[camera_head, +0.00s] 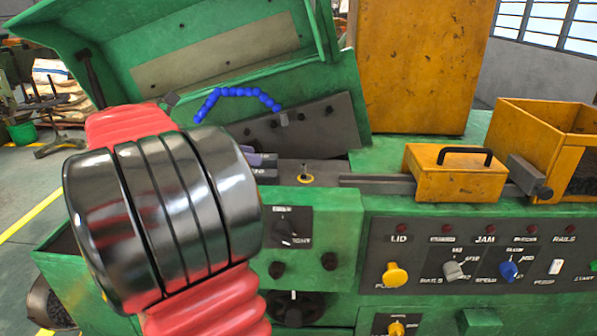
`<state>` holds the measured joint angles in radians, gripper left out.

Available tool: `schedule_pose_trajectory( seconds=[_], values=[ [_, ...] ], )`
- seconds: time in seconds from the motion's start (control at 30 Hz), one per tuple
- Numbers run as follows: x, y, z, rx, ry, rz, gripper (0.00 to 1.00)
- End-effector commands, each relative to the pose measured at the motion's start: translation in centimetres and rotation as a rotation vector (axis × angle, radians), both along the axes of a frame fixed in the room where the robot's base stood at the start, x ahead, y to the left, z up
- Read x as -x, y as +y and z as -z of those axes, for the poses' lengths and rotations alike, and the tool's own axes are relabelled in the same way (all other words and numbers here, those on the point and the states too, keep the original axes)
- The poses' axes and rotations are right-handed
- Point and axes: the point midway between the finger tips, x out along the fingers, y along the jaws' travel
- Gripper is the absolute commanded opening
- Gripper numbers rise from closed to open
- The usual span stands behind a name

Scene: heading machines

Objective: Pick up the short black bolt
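A small dark upright piece (305,170) stands in a yellow ring on the grey machine bed, right of my arm. It may be the short black bolt, but it is too small to be sure. My arm, with red ribbed sleeves and a glossy black joint, fills the left foreground. My gripper cannot be made out; the arm hides the area behind it. Dark grey blocks (264,168) with pale marks show just past the arm's right edge, and I cannot tell what they belong to.
The green machine's lid (200,50) is raised. A blue segmented hose (238,93) arches before the back plate. A grey rail (375,184) leads right to a yellow box with a black handle (455,175) and an open yellow bin (547,150). A control panel (425,245) faces front.

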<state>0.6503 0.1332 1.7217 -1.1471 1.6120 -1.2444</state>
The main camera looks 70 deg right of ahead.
Motion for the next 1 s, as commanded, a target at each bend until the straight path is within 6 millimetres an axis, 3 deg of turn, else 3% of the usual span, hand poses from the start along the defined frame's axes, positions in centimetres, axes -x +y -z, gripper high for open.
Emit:
schedule_pose_trajectory(
  seconds=[0.47,1.0],
  values=[
    [0.8,-0.5,0.2,0.000,0.000,0.009,0.29],
    [5.9,-5.1,3.0,0.001,0.001,0.011,0.29]
  ],
)
